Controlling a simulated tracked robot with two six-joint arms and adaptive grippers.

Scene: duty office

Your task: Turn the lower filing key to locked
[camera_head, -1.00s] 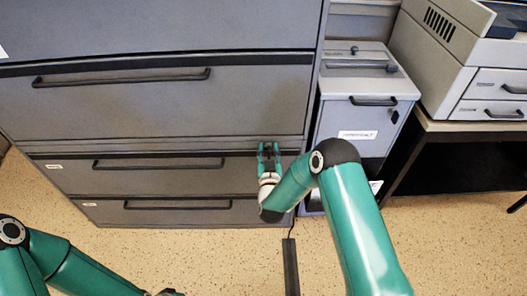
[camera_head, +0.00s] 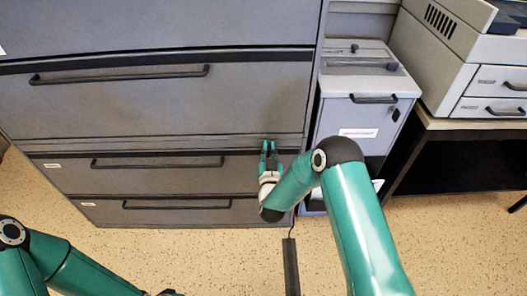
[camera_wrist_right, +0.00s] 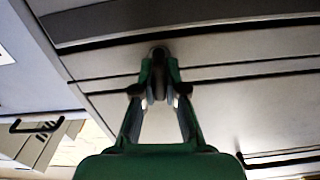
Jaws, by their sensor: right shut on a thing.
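The grey filing cabinet (camera_head: 150,110) fills the left and middle of the head view. My right gripper (camera_head: 268,150) is at its front, near the right edge, just beside the upper edge of a lower drawer (camera_head: 160,180). In the right wrist view the gripper (camera_wrist_right: 158,88) is shut on a small dark key (camera_wrist_right: 157,80) against the cabinet face. The fingers hide most of the key, so its turn angle cannot be read. My left gripper (camera_head: 170,293) barely shows at the bottom edge, away from the cabinet; its jaws cannot be made out.
A narrow grey bin-like cabinet (camera_head: 348,110) with a white label stands right of the filing cabinet. A printer (camera_head: 460,60) sits on a desk (camera_head: 440,125) further right. Bar handles (camera_head: 178,204) stick out from the drawers. The speckled floor (camera_head: 180,255) in front is mostly clear.

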